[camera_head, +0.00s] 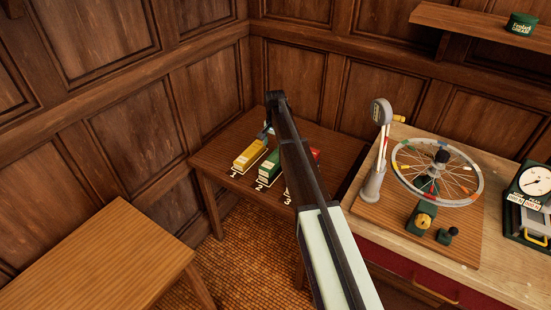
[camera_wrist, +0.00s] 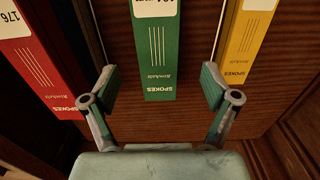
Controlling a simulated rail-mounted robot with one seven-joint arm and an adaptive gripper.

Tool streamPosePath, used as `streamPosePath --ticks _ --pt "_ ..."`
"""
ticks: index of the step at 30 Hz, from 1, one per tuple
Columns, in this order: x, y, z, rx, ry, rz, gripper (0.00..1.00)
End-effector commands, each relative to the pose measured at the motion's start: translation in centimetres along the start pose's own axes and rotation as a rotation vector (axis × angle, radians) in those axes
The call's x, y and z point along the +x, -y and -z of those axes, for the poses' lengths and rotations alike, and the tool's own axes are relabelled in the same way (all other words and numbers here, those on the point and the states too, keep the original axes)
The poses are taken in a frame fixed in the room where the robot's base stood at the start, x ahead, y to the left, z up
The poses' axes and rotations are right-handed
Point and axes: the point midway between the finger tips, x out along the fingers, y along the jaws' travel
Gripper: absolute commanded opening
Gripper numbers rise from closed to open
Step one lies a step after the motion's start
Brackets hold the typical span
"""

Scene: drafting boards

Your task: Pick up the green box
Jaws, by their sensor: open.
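The green box (camera_head: 268,168) lies on a small wooden table, between a yellow box (camera_head: 250,154) and a red box (camera_head: 315,154). In the wrist view the green box (camera_wrist: 157,55), marked "SPOKES", stands in the middle. There the red box (camera_wrist: 40,65) is at left and the yellow box (camera_wrist: 245,45) at right. My gripper (camera_wrist: 159,88) is open, its two fingers on either side of the green box's near end with visible gaps. Nothing is held. In the head view my arm hides part of the red box, and the fingers are mostly hidden.
The small table (camera_head: 222,155) carries the numbers 1, 2 and 3 by the boxes. A workbench (camera_head: 400,245) at right holds a spoked wheel (camera_head: 437,172) on a stand and a dial gauge (camera_head: 534,182). An empty wooden table (camera_head: 100,262) is at lower left.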

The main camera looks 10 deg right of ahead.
Motion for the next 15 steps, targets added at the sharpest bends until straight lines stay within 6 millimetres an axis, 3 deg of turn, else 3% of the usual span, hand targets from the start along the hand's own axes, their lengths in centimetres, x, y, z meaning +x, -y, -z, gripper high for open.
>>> streamPosePath --ticks 15 --pt "3.3 -0.2 0.0 0.000 0.002 -0.001 0.86"
